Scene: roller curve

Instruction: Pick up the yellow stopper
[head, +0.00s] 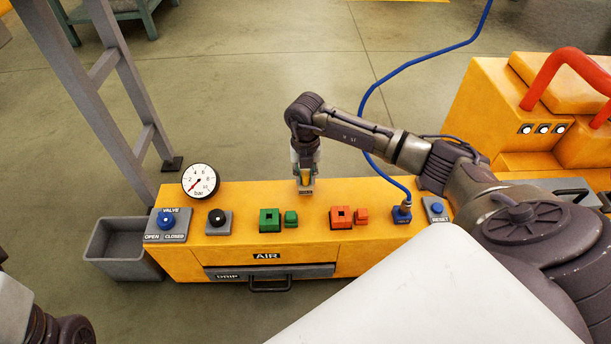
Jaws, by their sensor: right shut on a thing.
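My right gripper (305,180) points down at the back edge of the yellow bench (240,200). It is shut on the yellow stopper, a small yellow patch (306,176) between the fingers. The fingers hide most of it. I cannot tell whether the stopper still touches the bench top. My left arm shows only as a dark part at the lower left corner, and its gripper is out of view.
A green block (269,219) and a red block (341,218) stand on the bench, each beside a smaller block. A valve knob (168,219), gauge (201,181), black knob (217,217) and blue hose (368,115) are also there. A grey bin (112,270) stands left.

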